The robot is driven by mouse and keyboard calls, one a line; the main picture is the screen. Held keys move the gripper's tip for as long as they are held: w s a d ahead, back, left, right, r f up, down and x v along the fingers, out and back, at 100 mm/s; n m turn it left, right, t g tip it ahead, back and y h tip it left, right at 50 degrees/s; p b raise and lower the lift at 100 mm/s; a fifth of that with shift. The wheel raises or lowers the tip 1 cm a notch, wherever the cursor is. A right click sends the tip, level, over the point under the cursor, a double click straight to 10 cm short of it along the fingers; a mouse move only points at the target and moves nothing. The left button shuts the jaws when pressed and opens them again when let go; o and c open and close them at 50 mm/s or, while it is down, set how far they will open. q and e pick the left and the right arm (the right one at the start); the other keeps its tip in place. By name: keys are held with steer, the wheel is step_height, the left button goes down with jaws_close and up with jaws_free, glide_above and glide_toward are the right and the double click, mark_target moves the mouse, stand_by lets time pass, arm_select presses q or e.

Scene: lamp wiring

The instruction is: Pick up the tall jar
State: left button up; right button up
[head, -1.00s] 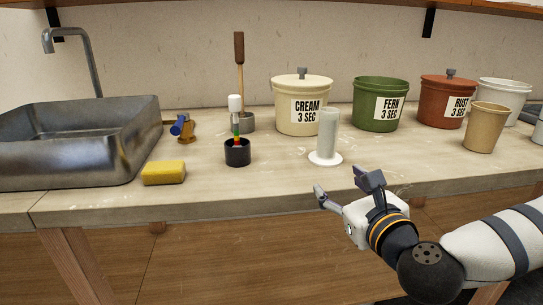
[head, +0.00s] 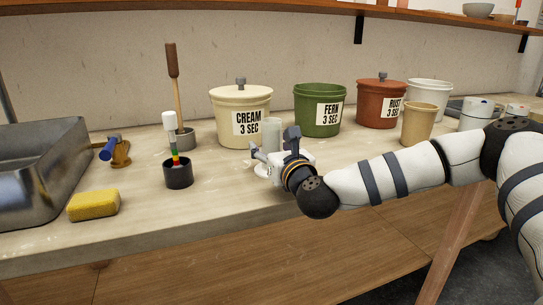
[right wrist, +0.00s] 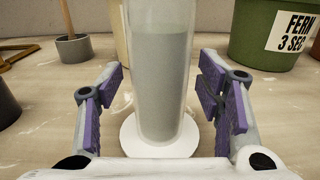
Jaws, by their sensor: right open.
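The tall jar (head: 272,132) is a clear upright cylinder holding grey contents, and it stands on a round white base on the bench. In the right wrist view the jar (right wrist: 163,85) stands upright between my two purple-padded fingers, with a gap on each side. My right gripper (head: 273,146) is open around the jar, near its lower part, and hides some of it in the head view. The white base (right wrist: 158,146) shows below the jar in the wrist view. My left gripper is not in view.
Behind the jar stand a cream bucket (head: 228,130), a green bucket (head: 309,124) and a rust bucket (head: 372,116). A tan cup (head: 417,126) is to the right. A black cup (head: 178,176), a yellow sponge (head: 93,206) and a metal sink (head: 40,180) are to the left.

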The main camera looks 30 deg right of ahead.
jaws_close()
steer(key=shift+r, duration=0.15)
